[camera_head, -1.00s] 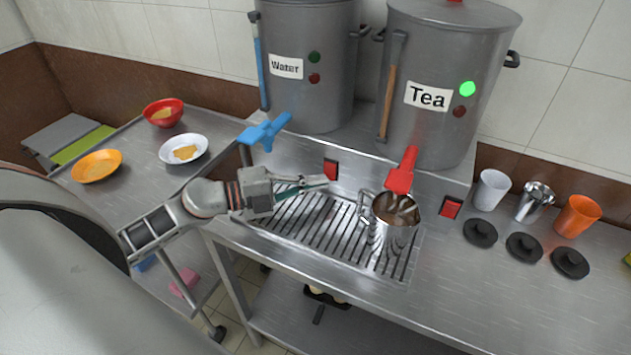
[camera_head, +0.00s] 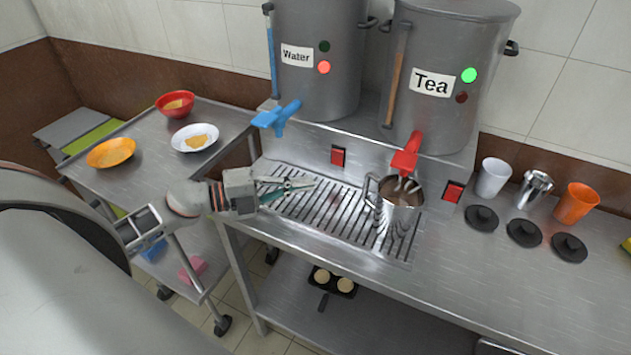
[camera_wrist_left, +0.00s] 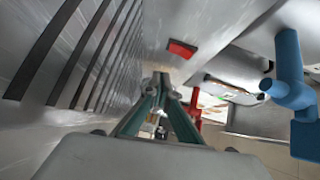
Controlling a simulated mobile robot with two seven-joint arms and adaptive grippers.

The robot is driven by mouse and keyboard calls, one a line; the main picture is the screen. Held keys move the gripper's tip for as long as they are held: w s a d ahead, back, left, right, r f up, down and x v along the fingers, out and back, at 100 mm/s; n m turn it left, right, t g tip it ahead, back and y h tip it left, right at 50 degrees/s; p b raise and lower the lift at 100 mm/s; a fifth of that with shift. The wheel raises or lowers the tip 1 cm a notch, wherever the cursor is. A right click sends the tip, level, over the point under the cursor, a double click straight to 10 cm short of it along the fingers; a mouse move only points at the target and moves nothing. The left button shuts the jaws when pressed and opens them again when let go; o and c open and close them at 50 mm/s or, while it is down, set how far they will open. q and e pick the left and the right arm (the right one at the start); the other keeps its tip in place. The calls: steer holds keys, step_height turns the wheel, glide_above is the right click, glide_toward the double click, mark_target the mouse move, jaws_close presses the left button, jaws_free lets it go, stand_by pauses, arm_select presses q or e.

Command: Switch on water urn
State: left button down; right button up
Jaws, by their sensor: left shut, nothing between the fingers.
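The grey water urn (camera_head: 318,90) stands at the back with a "Water" label. Its red lamp (camera_head: 324,67) is lit and its green lamp (camera_head: 325,46) is dark. Its blue tap (camera_head: 276,117) juts out over the counter; it also shows in the wrist view (camera_wrist_left: 290,75). A red switch (camera_head: 338,156) sits on the front panel below the urn and shows in the wrist view (camera_wrist_left: 182,49). My left gripper (camera_head: 312,184) is shut and empty over the drip grate, in front of the switch and apart from it. My right gripper is not in view.
The tea urn (camera_head: 450,100) has its green lamp lit. A metal mug (camera_head: 400,208) stands on the drip grate (camera_head: 300,205) under the red tap (camera_head: 406,158). Cups and black lids line the right counter. Bowls and a plate are on the left table.

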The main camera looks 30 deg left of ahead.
arm_select(q)
steer(key=v, duration=0.3)
steer(key=f+v, duration=0.1)
steer(key=v, duration=0.2)
steer(key=shift+a+f+b, duration=0.1)
steer(key=shift+a+b, duration=0.05)
steer(key=shift+b, duration=0.25)
